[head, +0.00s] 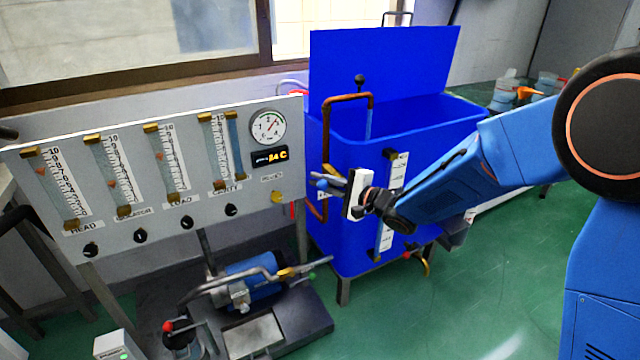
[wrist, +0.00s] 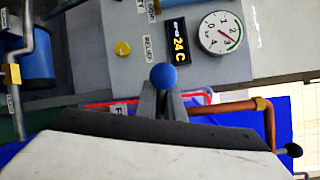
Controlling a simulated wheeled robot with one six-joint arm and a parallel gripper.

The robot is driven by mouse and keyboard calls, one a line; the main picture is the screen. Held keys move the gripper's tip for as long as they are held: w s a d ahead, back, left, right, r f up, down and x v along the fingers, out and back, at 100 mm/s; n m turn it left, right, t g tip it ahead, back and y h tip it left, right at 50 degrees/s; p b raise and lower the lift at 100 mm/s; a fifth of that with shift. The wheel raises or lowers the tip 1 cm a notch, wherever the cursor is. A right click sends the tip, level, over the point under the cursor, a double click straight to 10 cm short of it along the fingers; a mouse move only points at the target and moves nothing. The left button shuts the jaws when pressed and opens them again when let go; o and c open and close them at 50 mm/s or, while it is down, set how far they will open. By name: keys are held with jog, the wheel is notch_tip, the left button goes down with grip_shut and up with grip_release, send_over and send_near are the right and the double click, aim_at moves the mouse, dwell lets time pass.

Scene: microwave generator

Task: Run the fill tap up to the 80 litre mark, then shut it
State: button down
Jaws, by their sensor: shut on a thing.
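The blue tank (head: 350,235) stands right of the panel with its lid up. A copper fill pipe (head: 349,98) rises over its rim; a thin pale-blue streak below the spout looks like running water. A white level strip (head: 397,172) is on the tank front, partly hidden by my arm; its marks and level are unreadable. My gripper (head: 338,182) is at the fill tap on the pipe and shut on its blue handle (head: 321,184). In the wrist view, the handle's round blue end (wrist: 163,76) shows between the fingers (wrist: 163,103). The tap body is mostly hidden.
A grey panel (head: 150,190) with several flow tubes, knobs, a round gauge (head: 268,127) and a 24 C display (head: 270,157) stands to the left. A pump (head: 250,285) with pipes sits low before it. Green floor is clear at lower right.

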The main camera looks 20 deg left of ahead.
jog(key=shift+s, duration=0.1)
jog(key=c, duration=1.9)
grip_release()
jog(key=shift+o, duration=0.2)
jog(key=v, duration=1.7)
jog(key=shift+d, duration=0.25)
